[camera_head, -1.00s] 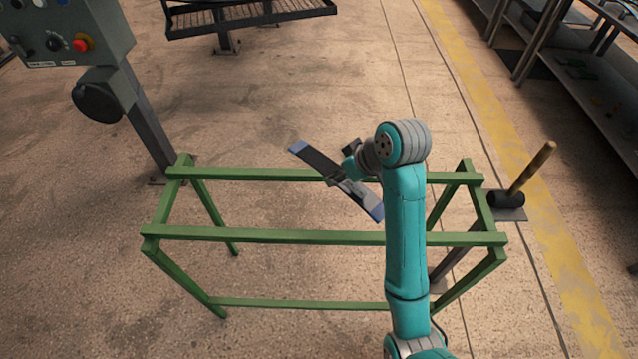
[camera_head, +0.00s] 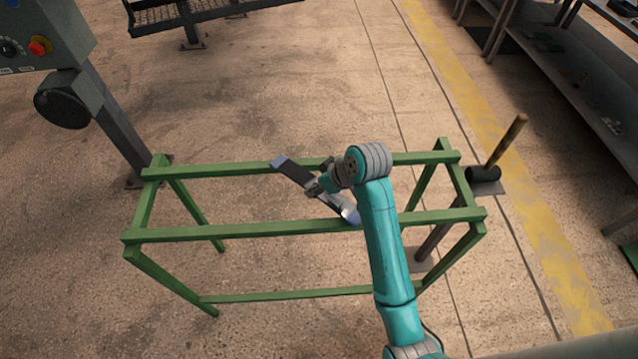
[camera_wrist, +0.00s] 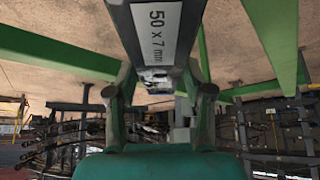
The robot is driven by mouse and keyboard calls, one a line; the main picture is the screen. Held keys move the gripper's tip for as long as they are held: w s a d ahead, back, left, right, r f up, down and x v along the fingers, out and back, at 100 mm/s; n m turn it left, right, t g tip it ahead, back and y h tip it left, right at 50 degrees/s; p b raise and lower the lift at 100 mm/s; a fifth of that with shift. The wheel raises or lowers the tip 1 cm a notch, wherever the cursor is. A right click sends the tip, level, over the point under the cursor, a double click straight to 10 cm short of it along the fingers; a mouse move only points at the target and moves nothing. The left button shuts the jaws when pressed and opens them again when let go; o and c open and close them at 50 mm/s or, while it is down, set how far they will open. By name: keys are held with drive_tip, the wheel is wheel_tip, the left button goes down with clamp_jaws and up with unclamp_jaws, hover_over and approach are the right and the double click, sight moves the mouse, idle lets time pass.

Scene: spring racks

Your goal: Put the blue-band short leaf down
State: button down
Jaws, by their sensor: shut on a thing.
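The blue-band short leaf (camera_head: 297,173) is a dark flat bar with blue ends, held slantwise over the green rack (camera_head: 240,231). My gripper (camera_head: 318,186) is shut on it near its middle. In the head view its far end overlaps the rear rail and its near end overlaps the front rail; I cannot tell whether it touches either. In the wrist view the leaf (camera_wrist: 128,30) runs between the fingers of my gripper (camera_wrist: 160,95) and bears a white label reading "50 x 7 mm". The green rack's bars (camera_wrist: 50,50) show on both sides.
A control box (camera_head: 40,35) on a post stands at the left. A mallet (camera_head: 485,173) rests on a small stand at the right. A dark rack (camera_head: 190,15) is at the back, shelving (camera_head: 570,80) at the far right. The green rack's rails look otherwise bare.

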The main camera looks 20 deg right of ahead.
idle(0.3)
drive_tip(key=shift+c, duration=2.2)
unclamp_jaws()
